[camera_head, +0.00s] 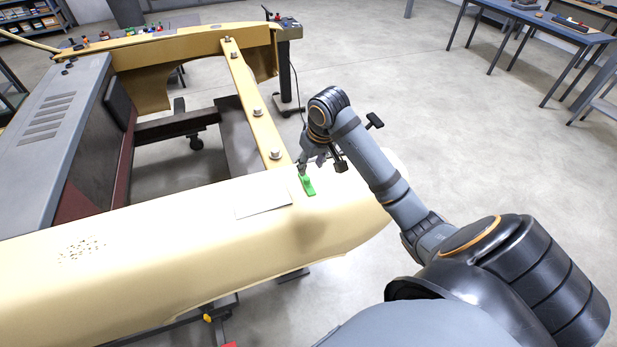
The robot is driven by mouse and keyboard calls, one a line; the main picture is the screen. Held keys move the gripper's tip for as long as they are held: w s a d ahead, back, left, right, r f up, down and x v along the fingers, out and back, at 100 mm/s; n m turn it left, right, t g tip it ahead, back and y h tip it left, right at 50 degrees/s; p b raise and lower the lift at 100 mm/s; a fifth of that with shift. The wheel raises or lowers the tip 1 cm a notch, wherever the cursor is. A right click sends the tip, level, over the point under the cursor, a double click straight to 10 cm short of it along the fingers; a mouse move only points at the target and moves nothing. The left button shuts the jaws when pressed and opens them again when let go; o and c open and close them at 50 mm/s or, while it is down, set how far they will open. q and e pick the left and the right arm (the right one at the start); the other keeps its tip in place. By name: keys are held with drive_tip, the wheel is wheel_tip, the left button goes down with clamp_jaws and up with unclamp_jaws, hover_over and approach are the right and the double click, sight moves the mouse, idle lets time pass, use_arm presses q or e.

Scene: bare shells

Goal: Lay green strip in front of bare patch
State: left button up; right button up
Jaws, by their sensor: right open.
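The green strip (308,186) lies on the tan body panel (190,228), close to its far edge. A pale, four-sided patch (263,201), which looks like the bare patch, is just left of the strip, with a small gap between them. My right gripper (304,168) is open, right at the far end of the strip. Its fingers are small here, and I cannot tell whether they touch the strip. My left gripper is not in view.
A speckled, rusty spot (81,249) marks the panel's left part. A tan crossbar (254,103) with several bolts runs back from the panel. A grey louvred box (62,130) stands at the left. Tables (530,15) stand far right; the floor between is clear.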

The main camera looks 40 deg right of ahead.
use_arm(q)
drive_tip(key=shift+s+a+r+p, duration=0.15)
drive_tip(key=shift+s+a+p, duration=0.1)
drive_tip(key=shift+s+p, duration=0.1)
use_arm(e)
drive_tip(key=v, duration=0.4)
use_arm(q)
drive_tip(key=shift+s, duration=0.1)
use_arm(e)
drive_tip(key=shift+f, duration=0.1)
